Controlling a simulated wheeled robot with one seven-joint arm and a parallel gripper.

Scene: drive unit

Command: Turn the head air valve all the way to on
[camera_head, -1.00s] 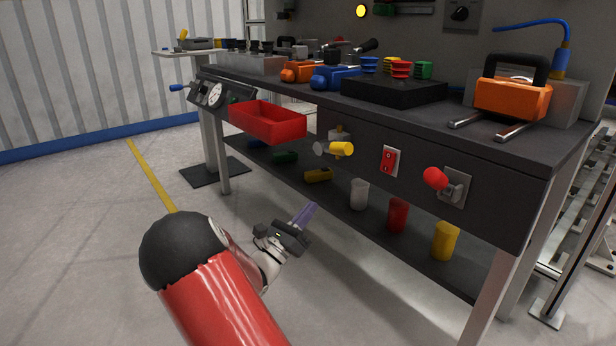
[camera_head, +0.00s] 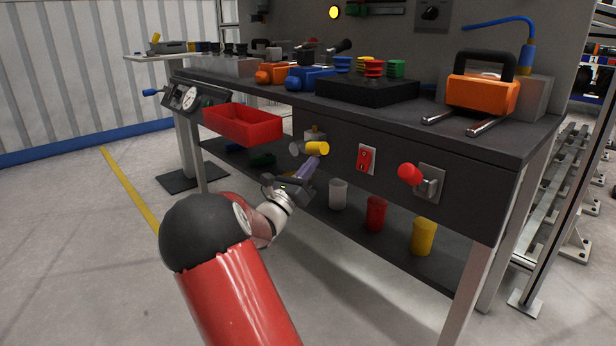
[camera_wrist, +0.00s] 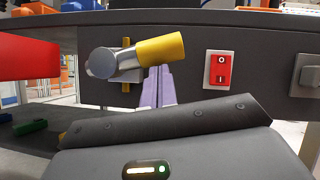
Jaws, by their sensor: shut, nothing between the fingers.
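A valve with a yellow handle (camera_head: 316,149) and a round grey hub sits on the bench's dark front panel. In the wrist view its yellow handle (camera_wrist: 160,48) points right and slightly up from the hub (camera_wrist: 103,62). A second control, with a red handle (camera_head: 409,173) on a grey plate, is farther right on the panel. No readable label shows which is the head air valve. My gripper (camera_head: 312,162) is shut and empty, its purple fingers just below the yellow handle. In the wrist view the handle covers the fingertips (camera_wrist: 158,72); whether they touch it cannot be told.
A red rocker switch (camera_head: 366,158) sits right of the yellow handle. A red open bin (camera_head: 243,126) hangs at the left of the panel. Cups, including a yellow one (camera_head: 423,236), stand on the lower shelf. The floor before the bench is clear.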

